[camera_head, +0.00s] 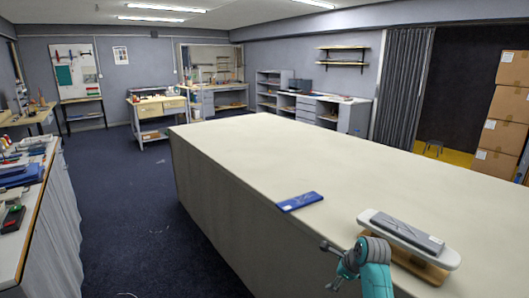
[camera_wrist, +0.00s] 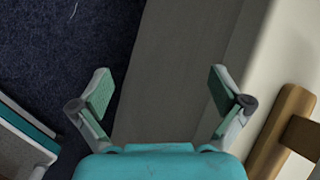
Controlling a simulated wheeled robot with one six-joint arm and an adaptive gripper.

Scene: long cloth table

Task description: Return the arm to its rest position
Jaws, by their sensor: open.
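My gripper (camera_head: 328,267) is at the near edge of the long cloth table (camera_head: 262,150), beside its side drape, with the teal wrist behind it. In the wrist view my gripper (camera_wrist: 160,82) has its two green-padded fingers spread wide, with nothing between them. Below the fingers are the grey side of the table (camera_wrist: 175,80) and the dark blue floor. Most of my arm is outside the head view.
A white and grey object on a wooden base (camera_head: 418,263) stands on the table right beside my wrist; wood (camera_wrist: 285,130) shows at the wrist view's right. A flat blue item (camera_head: 300,201) lies at the table edge. The table's far part is clear. Open carpet (camera_head: 125,200) lies left.

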